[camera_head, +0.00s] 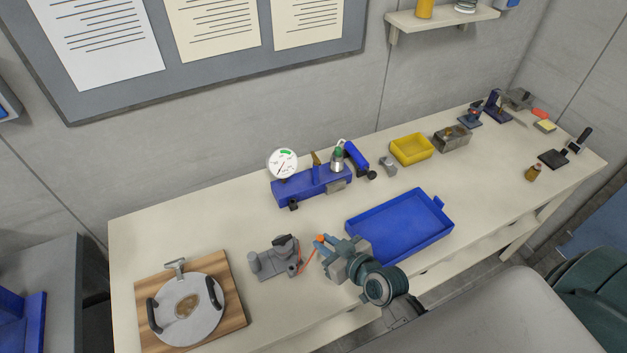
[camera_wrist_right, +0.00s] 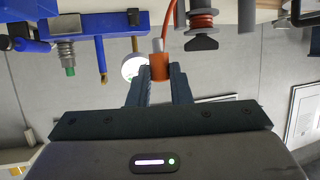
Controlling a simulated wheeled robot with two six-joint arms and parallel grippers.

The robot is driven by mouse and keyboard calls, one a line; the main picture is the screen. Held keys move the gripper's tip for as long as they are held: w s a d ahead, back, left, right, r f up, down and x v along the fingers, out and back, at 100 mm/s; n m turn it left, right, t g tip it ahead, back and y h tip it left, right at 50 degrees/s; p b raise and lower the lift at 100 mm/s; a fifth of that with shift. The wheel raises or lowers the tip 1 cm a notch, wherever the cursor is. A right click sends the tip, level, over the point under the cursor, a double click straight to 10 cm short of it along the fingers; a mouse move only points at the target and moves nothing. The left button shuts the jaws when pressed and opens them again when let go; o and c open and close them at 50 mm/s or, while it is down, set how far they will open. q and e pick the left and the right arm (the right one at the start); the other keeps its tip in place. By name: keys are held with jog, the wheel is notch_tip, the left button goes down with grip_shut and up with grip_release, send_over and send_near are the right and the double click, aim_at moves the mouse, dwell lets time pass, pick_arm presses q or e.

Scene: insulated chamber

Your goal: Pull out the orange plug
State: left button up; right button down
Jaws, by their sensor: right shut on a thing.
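The orange plug (camera_head: 319,239) is between the fingertips of my right gripper (camera_head: 325,246), above the table. In the right wrist view the same plug (camera_wrist_right: 159,67) sits between the two dark fingers, with a pale grey end facing the table. An orange cord (camera_head: 307,260) runs from it to the grey device (camera_head: 268,263) on the table, left of the gripper. The device's spool of orange cord (camera_wrist_right: 203,18) shows in the right wrist view. The plug appears apart from the device. My left gripper is not in view.
A blue tray (camera_head: 440,233) lies right of the gripper. Behind stand a blue fixture (camera_head: 296,190) with a dial gauge (camera_head: 283,162), and a yellow bin (camera_head: 411,148). A wooden board (camera_head: 232,300) with a round grey plate (camera_head: 184,328) is at front left.

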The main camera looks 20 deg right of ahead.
jog(key=a+b, duration=0.1)
jog(key=a, duration=0.7)
dwell(0.5)
